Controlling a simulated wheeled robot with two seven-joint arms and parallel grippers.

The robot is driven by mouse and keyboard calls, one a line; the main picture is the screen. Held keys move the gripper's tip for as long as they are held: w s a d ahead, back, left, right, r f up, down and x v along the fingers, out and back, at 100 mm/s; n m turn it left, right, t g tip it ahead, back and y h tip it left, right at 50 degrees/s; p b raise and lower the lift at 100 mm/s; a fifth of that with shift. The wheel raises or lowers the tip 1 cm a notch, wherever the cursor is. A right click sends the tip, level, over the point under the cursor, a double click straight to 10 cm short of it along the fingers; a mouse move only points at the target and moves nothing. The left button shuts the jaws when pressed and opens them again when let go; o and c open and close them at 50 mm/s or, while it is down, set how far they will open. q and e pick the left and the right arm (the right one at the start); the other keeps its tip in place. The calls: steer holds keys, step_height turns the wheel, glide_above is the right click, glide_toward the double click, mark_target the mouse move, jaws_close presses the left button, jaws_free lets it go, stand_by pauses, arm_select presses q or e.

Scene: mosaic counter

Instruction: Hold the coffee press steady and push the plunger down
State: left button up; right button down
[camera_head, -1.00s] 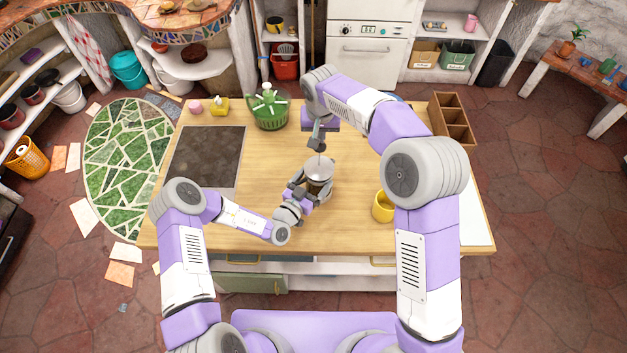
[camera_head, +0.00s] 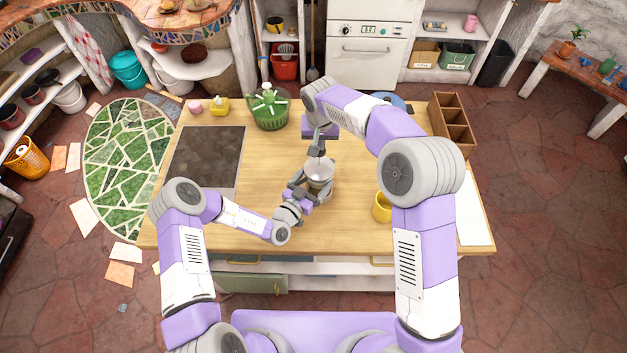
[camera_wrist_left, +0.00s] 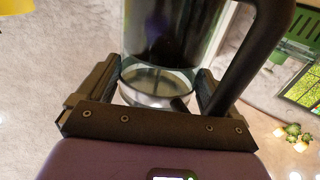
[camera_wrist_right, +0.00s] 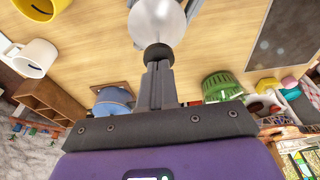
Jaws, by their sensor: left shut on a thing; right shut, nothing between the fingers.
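The coffee press (camera_head: 319,171) stands on the wooden counter, with a pale round lid on top. In the left wrist view its glass body (camera_wrist_left: 170,35) holds dark liquid, and its black handle (camera_wrist_left: 258,55) is at the right. My left gripper (camera_head: 307,188) is shut around the lower part of the press, one finger on each side. My right gripper (camera_head: 319,153) is above the lid, its fingers shut together with nothing between them. In the right wrist view the fingertips meet the black plunger knob (camera_wrist_right: 158,55), with the round lid (camera_wrist_right: 157,22) beyond it.
A yellow mug (camera_head: 382,207) stands right of the press, close to my right arm. A green salad spinner (camera_head: 268,110), a dark slab (camera_head: 208,157) and a wooden divided box (camera_head: 452,122) are farther out.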

mark_target(320, 153)
steer(key=shift+f, duration=2.75)
steer(key=shift+r, duration=0.2)
steer(key=shift+r, duration=2.95)
arm_select(q)
steer(key=o, duration=1.5)
steer(key=shift+o, duration=0.2)
